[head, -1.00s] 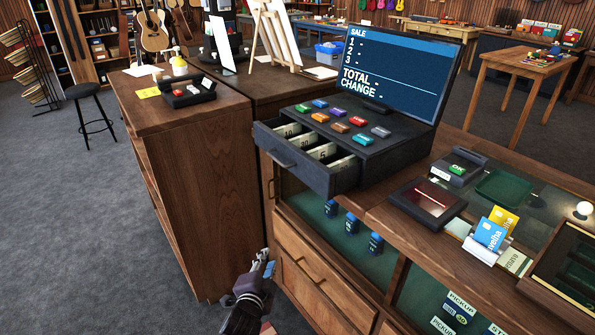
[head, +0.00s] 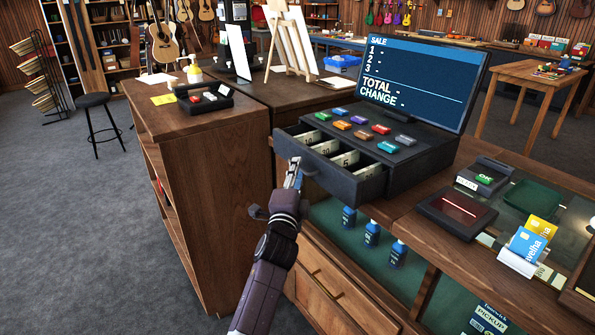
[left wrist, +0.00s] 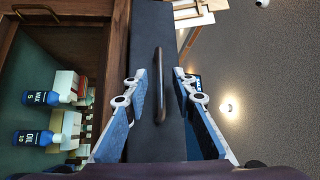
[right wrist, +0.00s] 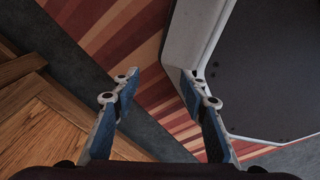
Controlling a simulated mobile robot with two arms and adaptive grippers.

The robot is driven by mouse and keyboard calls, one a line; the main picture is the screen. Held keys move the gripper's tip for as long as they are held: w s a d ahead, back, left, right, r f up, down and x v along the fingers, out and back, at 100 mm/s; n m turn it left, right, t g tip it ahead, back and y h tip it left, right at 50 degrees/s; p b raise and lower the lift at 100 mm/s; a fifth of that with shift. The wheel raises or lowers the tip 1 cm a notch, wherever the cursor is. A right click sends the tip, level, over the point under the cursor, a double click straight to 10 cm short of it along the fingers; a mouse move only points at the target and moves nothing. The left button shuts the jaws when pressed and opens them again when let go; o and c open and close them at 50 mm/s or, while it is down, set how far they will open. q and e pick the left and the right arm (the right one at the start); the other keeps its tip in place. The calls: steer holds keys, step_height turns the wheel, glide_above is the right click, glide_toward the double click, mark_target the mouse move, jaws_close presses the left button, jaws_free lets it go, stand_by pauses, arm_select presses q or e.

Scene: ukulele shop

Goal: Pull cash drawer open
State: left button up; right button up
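The black cash drawer (head: 338,178) stands partly out of the register (head: 425,150) on the wooden counter, with banknotes showing in its compartments. My left gripper (head: 294,172) is at the drawer's front in the head view and hides part of it. In the left wrist view, the drawer front (left wrist: 150,40) fills the middle and its dark bar handle (left wrist: 160,85) lies between the spread fingers of the left gripper (left wrist: 160,75). The fingers are apart from the handle. My right gripper (right wrist: 160,73) is open and empty, over a striped rug, and is not in the head view.
A screen (head: 420,80) stands behind the register. A card reader (head: 484,176) and card holder (head: 522,250) are on the counter to the right. Blue bottles (head: 372,232) stand under the drawer. A wooden cabinet (head: 210,160) is left of my left arm.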

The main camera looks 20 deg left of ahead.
arm_select(q)
steer(key=shift+w, duration=0.2)
jaws_close()
arm_select(e)
steer(key=shift+a, duration=0.6)
steer(key=shift+d, duration=0.15)
arm_select(q)
steer(key=s+a+p, duration=0.5)
steer(key=s+a, duration=0.1)
steer(key=s, duration=0.2)
steer(key=shift+s+a, duration=0.15)
steer(key=shift+a, duration=0.1)
arm_select(e)
steer(key=r, duration=0.5)
steer(key=shift+d+r, duration=0.25)
steer(key=shift+d, duration=0.05)
